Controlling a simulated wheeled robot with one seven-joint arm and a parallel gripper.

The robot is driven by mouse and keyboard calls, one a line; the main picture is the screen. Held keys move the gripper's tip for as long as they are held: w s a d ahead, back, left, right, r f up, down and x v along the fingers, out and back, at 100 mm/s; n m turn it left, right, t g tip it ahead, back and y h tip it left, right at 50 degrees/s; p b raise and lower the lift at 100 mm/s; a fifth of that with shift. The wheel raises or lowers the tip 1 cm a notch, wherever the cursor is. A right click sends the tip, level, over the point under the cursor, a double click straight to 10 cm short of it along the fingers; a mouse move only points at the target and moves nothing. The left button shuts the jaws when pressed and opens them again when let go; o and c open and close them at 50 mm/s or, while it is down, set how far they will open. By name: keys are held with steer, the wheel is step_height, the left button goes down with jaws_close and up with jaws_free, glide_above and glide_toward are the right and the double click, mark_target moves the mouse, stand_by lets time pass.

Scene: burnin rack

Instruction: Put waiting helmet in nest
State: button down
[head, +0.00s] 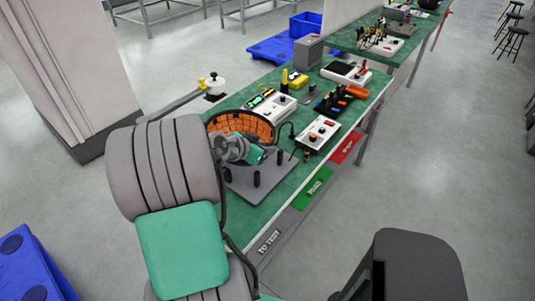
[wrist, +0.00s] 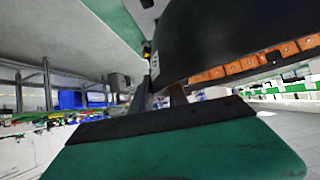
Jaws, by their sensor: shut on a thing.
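The helmet (head: 243,121) is a dark bowl lined with orange blocks. It is tilted, with its orange inside facing the head camera, above the left side of the green bench. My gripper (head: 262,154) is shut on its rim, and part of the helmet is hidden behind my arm. The helmet's dark shell and a row of orange blocks fill the upper right of the wrist view (wrist: 222,38). A grey plate with black posts (head: 246,189), which looks like the nest, lies on the bench just below the gripper. I cannot tell whether the helmet touches it.
A white box with red buttons (head: 318,135) stands right of the plate, with another white device (head: 271,108) behind. The bench's front edge carries labels marked TO TEST (head: 269,241), green (head: 314,188) and red (head: 347,147). A white-knobbed post (head: 214,86) stands at the back left edge.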

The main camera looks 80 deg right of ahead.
steer(key=d+f, duration=0.2)
steer(key=shift+d+f, duration=0.4)
steer(key=f, duration=0.1)
steer(key=f+p, duration=0.1)
steer(key=f, duration=0.1)
steer(key=shift+d+f, duration=0.2)
steer(key=shift+f, duration=0.1)
steer(key=c, duration=1.3)
jaws_free()
steer(key=shift+f, duration=0.1)
